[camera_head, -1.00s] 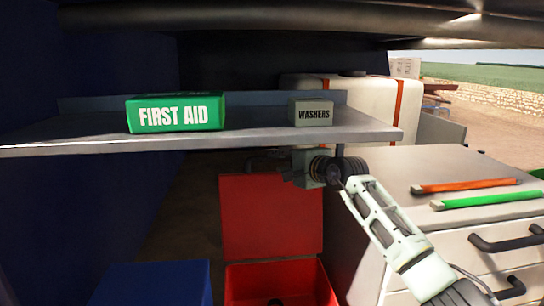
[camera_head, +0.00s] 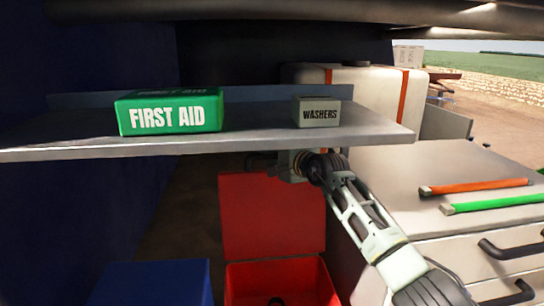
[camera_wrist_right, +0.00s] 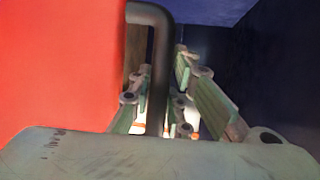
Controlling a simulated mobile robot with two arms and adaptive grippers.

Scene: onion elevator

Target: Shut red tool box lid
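The red tool box (camera_head: 235,285) stands low in the head view with its lid (camera_head: 272,215) raised upright behind it. A dark handle (camera_head: 258,161) shows at the lid's top edge, under the shelf. My right gripper (camera_head: 287,164) is at the lid's upper right, partly hidden. In the right wrist view the red lid (camera_wrist_right: 60,65) fills the left, and the dark handle bar (camera_wrist_right: 157,70) crosses between the fingers of the right gripper (camera_wrist_right: 165,118). The fingers are apart; no firm grip on the bar shows. My left gripper is not in view.
A grey shelf (camera_head: 70,145) hangs just above the lid and my gripper, carrying a green first aid box (camera_head: 170,112) and a washers box (camera_head: 318,112). A blue box (camera_head: 155,284) stands left of the red one. A drawer cabinet (camera_head: 400,165) stands right.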

